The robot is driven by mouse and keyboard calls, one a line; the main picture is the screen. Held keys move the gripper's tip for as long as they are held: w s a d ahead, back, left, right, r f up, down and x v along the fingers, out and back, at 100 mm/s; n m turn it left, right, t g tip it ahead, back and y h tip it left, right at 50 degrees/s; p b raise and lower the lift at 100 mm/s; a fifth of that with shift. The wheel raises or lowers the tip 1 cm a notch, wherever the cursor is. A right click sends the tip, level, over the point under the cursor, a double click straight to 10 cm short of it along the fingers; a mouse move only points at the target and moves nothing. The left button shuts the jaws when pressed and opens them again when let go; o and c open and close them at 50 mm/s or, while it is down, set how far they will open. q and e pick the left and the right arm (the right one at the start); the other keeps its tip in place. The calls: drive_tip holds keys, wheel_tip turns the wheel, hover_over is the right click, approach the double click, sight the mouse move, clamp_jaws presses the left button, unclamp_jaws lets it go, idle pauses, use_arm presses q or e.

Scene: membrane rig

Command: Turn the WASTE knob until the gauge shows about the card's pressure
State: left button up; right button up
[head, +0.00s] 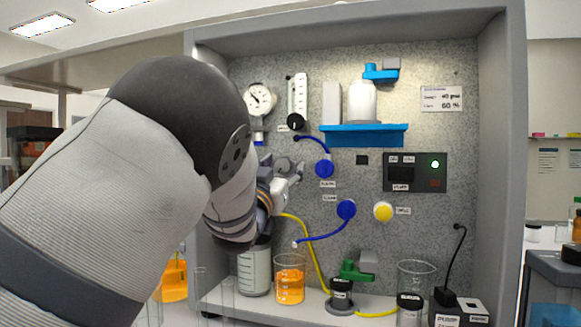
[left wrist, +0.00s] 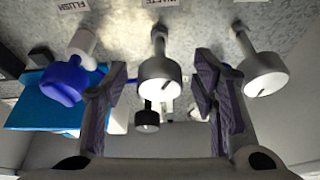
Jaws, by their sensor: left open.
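In the left wrist view, a grey knob (left wrist: 158,77) on a short stem sits under a partly readable label ending like WASTE. My left gripper (left wrist: 160,82) is open, with one finger on each side of this knob; contact cannot be told. In the head view, my left gripper (head: 284,190) is at the panel, and my arm hides much of that area. The round white gauge (head: 259,98) is at the panel's upper left; its dark needle is too small to read surely. The white card (head: 441,98) at upper right has small print, seemingly 40 and 60 %. My right gripper is out of view.
A blue knob (left wrist: 68,84) labelled FLUSH and a pale knob (left wrist: 266,76) flank the grey one. In the head view, a blue shelf (head: 364,135) holds a white bottle (head: 362,101). A beaker of orange liquid (head: 290,282) stands below on the ledge, near blue and yellow tubes.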

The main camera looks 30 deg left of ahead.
use_arm(q)
drive_tip(key=shift+w+a+r, duration=0.1)
drive_tip(key=shift+w+r, duration=0.2)
drive_tip(key=shift+w, duration=0.2)
drive_tip(key=c, duration=1.2)
drive_tip(key=shift+m, duration=0.3)
drive_tip(key=m+h, duration=0.1)
drive_tip(key=m, duration=0.1)
drive_tip(key=m+h, duration=0.1)
drive_tip(key=m, duration=0.2)
drive_tip(key=shift+h, duration=0.3)
drive_tip(key=m+h, duration=0.2)
drive_tip(key=m, duration=0.2)
drive_tip(key=shift+m+g, duration=0.4)
drive_tip(key=m+g+h, duration=0.1)
drive_tip(key=m, duration=0.2)
drive_tip(key=m+g+h, duration=0.1)
drive_tip(key=m, duration=0.3)
drive_tip(key=shift+m, duration=0.6)
